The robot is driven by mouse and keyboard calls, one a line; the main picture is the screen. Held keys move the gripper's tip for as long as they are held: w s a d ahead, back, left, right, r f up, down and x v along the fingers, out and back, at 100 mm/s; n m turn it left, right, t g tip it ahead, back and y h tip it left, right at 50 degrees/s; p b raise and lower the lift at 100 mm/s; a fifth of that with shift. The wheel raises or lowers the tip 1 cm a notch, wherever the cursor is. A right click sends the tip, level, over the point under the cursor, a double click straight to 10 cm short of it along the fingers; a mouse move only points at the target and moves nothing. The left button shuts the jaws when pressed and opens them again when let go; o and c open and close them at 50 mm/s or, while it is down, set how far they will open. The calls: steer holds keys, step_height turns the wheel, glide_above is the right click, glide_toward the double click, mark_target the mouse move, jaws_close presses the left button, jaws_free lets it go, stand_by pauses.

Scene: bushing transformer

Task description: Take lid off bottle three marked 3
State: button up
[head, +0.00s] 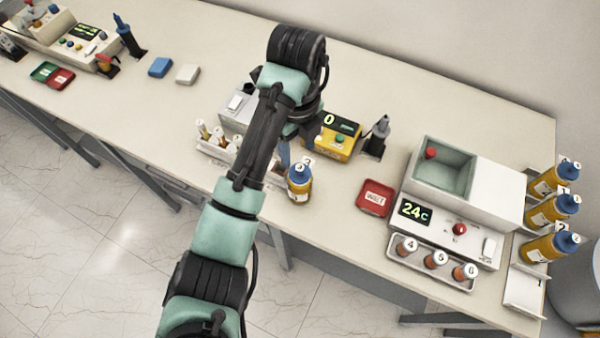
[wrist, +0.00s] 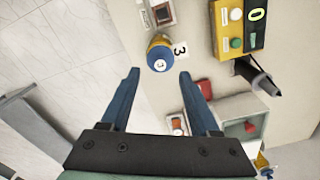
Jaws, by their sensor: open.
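The bottle marked 3 (head: 299,188) stands upright on the table, amber with a blue lid (head: 300,172). In the wrist view its blue lid (wrist: 160,58) is seen from above with a small white marking. A white card with a 3 (wrist: 180,49) shows beside it. My gripper (wrist: 159,74) is open and empty, its two blue fingers pointing toward the bottle. The fingertips lie to either side of the lid's near edge in the picture, not touching it. In the head view my gripper (head: 285,155) is mostly hidden behind my arm, just left of the bottle.
A yellow device (head: 333,145) stands behind the bottle, with a dark tool in a holder (head: 378,135) beside it. A red tray (head: 375,197) lies to the right, before a white bath unit (head: 440,215). A rack of vials (head: 215,147) is at left. More amber bottles (head: 548,212) lie far right.

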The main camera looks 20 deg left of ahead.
mark_target(300, 167)
steer(key=f, duration=0.1)
steer(key=f+p, duration=0.1)
steer(key=f, duration=0.1)
steer(key=f+p, duration=0.1)
steer(key=shift+s+d+f, duration=0.1)
steer(key=shift+d+f, duration=0.2)
steer(key=shift+f, duration=0.55)
jaws_close()
